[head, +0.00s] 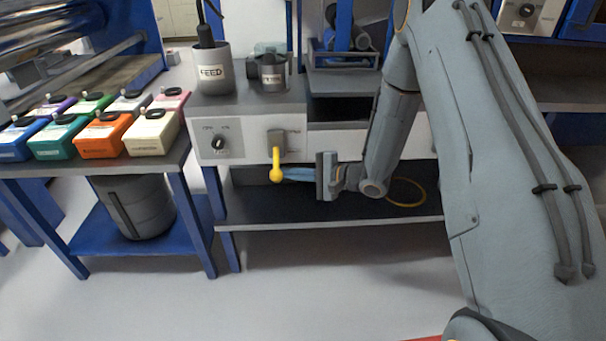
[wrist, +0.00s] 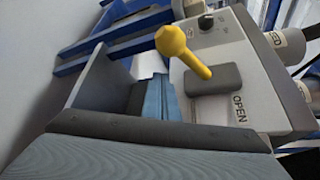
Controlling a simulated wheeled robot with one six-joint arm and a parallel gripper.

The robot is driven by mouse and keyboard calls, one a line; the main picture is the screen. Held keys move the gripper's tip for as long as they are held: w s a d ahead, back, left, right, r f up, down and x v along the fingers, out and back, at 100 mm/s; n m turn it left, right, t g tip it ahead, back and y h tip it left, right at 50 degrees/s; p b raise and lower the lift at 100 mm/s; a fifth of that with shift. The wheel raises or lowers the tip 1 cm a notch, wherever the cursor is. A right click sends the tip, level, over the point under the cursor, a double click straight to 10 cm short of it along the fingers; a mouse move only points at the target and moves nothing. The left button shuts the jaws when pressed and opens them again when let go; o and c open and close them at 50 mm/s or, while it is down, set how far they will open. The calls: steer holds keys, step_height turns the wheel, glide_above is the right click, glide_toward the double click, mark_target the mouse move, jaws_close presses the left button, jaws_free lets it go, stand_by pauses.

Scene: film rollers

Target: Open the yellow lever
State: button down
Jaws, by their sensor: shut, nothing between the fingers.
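The yellow lever (head: 276,164) hangs down from a grey mount (head: 277,140) on the white front panel, its round knob at the lower end. In the wrist view the lever (wrist: 186,52) sticks out from the grey block (wrist: 214,79), and the word OPEN is printed beside that block. My gripper (head: 286,174) has blue fingers, shut and empty, pointing left at the lever's lower end. In the wrist view the fingertips (wrist: 161,84) lie just below the lever in the picture. I cannot tell whether they touch it.
A black knob (head: 218,142) sits on the panel left of the lever. A FEED cup (head: 212,72) and a smaller cup (head: 270,73) stand on top. A dark shelf (head: 330,207) lies below my gripper. Coloured boxes (head: 104,134) fill the left table, with a grey bin (head: 139,206) beneath.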

mark_target(276, 166)
steer(key=shift+s+a+r, duration=0.15)
steer(key=shift+s+r, duration=0.3)
steer(key=shift+s, duration=0.25)
steer(key=shift+s+a+r, duration=0.1)
steer(key=shift+s+r, duration=0.3)
steer(key=shift+s, duration=0.25)
steer(key=shift+s+a+r+p, duration=0.1)
steer(key=shift+p, duration=0.25)
